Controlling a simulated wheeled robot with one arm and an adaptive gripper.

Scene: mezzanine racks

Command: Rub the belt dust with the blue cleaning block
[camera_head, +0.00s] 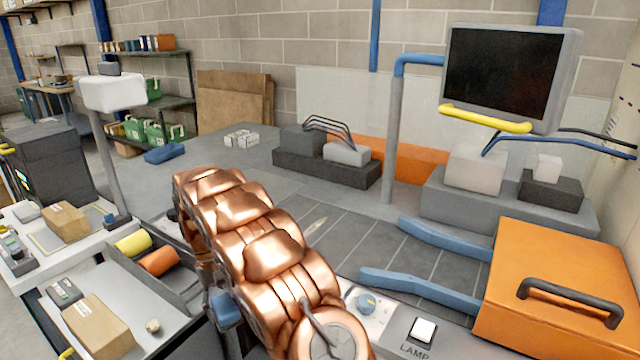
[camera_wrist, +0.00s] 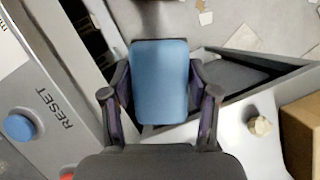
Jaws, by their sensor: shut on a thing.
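The blue cleaning block (camera_wrist: 160,80) is between the two fingers of my gripper (camera_wrist: 160,95) in the wrist view. My gripper is shut on it. In the head view a blue piece (camera_head: 226,308) shows low beside my copper arm, over the edge between the side bench and the machine; most of the gripper there is hidden. The dark grey slatted belt (camera_head: 350,252) lies right of my arm. A pale streak (camera_head: 317,224) that looks like dust is on it. The block is apart from the belt, and my arm hides part of the belt.
An orange cover (camera_head: 560,290) with a black handle stands at the belt's right end. Blue guide rails (camera_head: 420,290) flank the belt there. A grey bin (camera_head: 178,292) holds yellow and orange rolls. A cardboard box (camera_head: 97,325) sits beside it. A monitor (camera_head: 505,75) hangs above.

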